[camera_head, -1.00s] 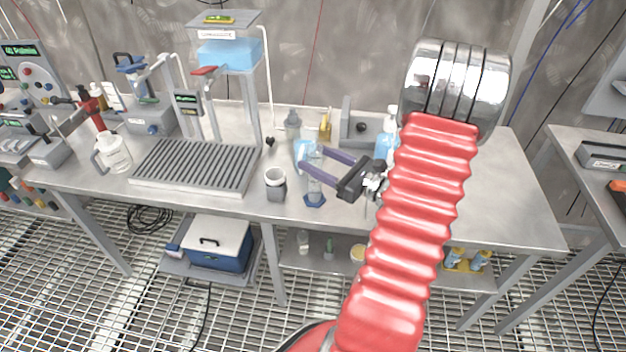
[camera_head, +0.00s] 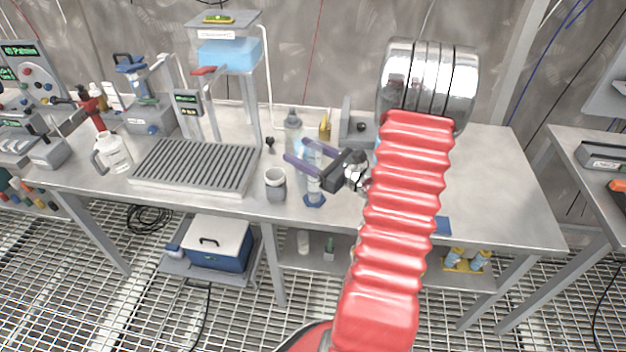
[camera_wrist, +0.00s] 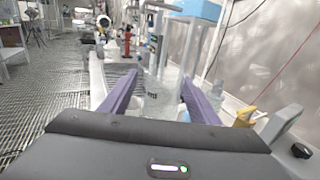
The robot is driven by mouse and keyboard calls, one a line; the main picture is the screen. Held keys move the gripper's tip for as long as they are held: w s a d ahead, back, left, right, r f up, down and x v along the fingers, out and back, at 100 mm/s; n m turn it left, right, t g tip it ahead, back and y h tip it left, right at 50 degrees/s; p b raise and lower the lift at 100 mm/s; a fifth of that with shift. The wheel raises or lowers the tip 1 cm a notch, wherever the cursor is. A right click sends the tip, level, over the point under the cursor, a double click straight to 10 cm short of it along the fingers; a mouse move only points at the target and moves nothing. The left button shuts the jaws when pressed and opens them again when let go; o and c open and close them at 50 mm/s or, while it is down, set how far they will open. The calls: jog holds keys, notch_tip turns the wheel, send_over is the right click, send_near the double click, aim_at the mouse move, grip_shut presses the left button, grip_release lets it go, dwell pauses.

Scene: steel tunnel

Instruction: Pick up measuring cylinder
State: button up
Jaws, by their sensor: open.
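The measuring cylinder (camera_head: 313,187) is a clear, upright tube on a blue six-sided base. It stands near the front edge of the steel bench. My gripper (camera_head: 298,151) is open, with its two purple fingers at the height of the cylinder's upper part. The fingers partly overlap the tube in the head view, and I cannot tell whether they touch it. In the wrist view, my gripper (camera_wrist: 160,77) has its fingers apart with a clear vessel between or just beyond them. I cannot tell for sure that this vessel is the cylinder.
A white and grey cup (camera_head: 276,184) stands just left of the cylinder. A grey-capped bottle (camera_head: 293,125) and a yellow bottle (camera_head: 325,127) stand behind. A ribbed tray (camera_head: 195,165) lies further left.

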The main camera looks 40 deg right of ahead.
jog(key=shift+c, duration=0.3)
grip_shut()
dwell(0.5)
